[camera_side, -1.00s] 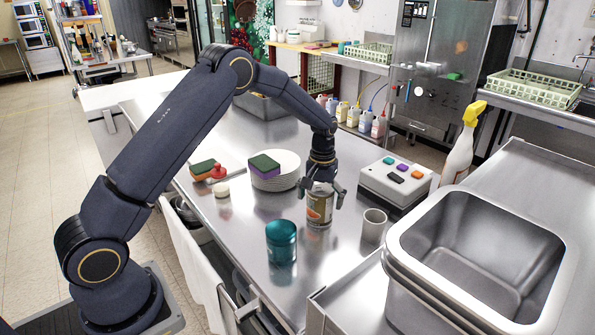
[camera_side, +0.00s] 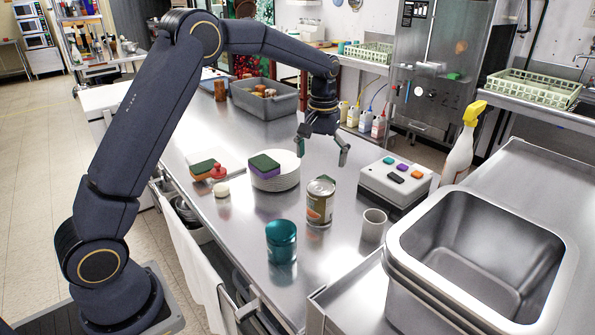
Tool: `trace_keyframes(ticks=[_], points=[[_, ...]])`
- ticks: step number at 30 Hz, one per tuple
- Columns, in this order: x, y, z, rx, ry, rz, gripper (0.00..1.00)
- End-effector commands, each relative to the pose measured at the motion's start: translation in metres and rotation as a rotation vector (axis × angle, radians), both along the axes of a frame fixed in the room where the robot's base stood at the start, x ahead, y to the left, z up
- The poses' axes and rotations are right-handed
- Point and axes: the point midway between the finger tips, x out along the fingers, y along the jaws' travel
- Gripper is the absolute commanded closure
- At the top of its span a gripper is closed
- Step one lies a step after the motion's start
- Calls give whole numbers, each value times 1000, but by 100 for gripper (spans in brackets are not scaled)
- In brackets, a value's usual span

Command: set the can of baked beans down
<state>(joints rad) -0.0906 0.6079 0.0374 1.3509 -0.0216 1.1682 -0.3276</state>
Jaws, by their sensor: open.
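The can of baked beans (camera_side: 320,203) stands upright on the steel counter (camera_side: 225,255). It has a silver lid and a label with green and orange on it. My gripper (camera_side: 322,158) is above and behind the can, clear of it. Its fingers are spread apart with nothing between them.
A teal jar (camera_side: 281,242) and a grey cup (camera_side: 373,225) stand near the can. Stacked plates (camera_side: 276,181) carry a green and purple sponge (camera_side: 264,166). A button box (camera_side: 394,182) is to the right. A grey tub (camera_side: 262,101) stands behind. A steel basin (camera_side: 480,250) is at front right.

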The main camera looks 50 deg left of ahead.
Motion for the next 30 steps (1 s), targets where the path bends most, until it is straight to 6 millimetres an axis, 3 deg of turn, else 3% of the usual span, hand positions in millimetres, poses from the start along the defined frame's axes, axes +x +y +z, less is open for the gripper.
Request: trace_keyframes(ticks=[5, 9, 12, 18, 21, 25, 30], points=[[-52, -16, 66, 8, -104, -89, 0], [-121, -33, 107, 26, -212, -191, 0], [-174, -42, 121, 44, -287, -266, 0], [-256, -54, 111, 86, -409, -387, 0], [-278, -56, 101, 101, -446, -424, 0], [-291, -57, 94, 111, -468, -446, 0], [-293, -57, 92, 112, -468, -450, 0]])
